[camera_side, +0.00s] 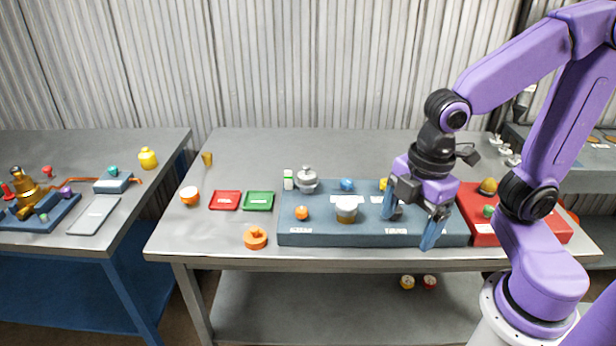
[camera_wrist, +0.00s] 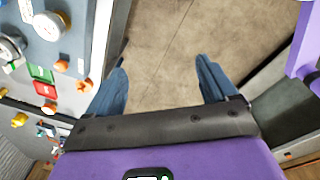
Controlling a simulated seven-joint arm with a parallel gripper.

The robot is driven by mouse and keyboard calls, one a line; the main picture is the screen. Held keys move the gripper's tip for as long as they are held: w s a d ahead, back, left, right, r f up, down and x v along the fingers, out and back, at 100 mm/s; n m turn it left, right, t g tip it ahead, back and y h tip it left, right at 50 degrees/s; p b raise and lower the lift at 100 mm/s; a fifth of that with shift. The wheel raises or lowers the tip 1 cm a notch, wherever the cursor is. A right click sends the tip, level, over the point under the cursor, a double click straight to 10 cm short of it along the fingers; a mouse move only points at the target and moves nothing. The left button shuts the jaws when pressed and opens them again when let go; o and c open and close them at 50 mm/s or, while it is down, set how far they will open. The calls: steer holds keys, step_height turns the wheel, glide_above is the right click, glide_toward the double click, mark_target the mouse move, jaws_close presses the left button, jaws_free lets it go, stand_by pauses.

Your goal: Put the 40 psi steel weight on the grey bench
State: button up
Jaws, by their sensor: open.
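The grey bench (camera_side: 190,240) carries a long blue block (camera_side: 290,225). A round silver weight with a knob (camera_side: 307,181) stands at the block's back left corner. A second pale metal round piece with a brownish lower part (camera_side: 346,208) stands on the block. I cannot read a 40 psi mark on either. Two round silver-and-white pieces also show at the upper left of the wrist view, one of them here (camera_wrist: 48,26). My gripper (camera_side: 413,221) is open and empty over the right part of the block, to the right of both pieces. Only floor shows between its fingers (camera_wrist: 162,72).
Red (camera_side: 225,200) and green (camera_side: 259,201) trays lie left of the block, with an orange ring (camera_side: 255,238) in front. A red block (camera_side: 480,226) with small items stands to the right. The bench's front left is mostly bare. Another table (camera_side: 140,190) stands at left.

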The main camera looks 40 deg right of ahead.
steer(key=w+r+n+t, duration=0.2)
steer(key=w+n, duration=0.5)
steer(key=w, duration=0.8)
steer(key=n+t+h, duration=0.1)
steer(key=n+h, duration=0.1)
steer(key=n, duration=0.7)
glide_toward(308, 168)
steer(key=x, duration=0.5)
steer(key=shift+s+a+f, duration=0.15)
steer(key=shift+a+f, duration=0.05)
steer(key=shift+f, duration=0.3)
steer(key=shift+w+d+x, duration=0.1)
steer(key=shift+w+x, duration=0.05)
steer(key=shift+x, duration=1.15)
steer(key=shift+w+d+x, duration=0.1)
steer(key=shift+d+x, duration=0.05)
steer(key=shift+x, duration=1.15)
steer(key=shift+r, duration=0.15)
steer(key=c, duration=1.2)
steer(key=shift+c, duration=0.9)
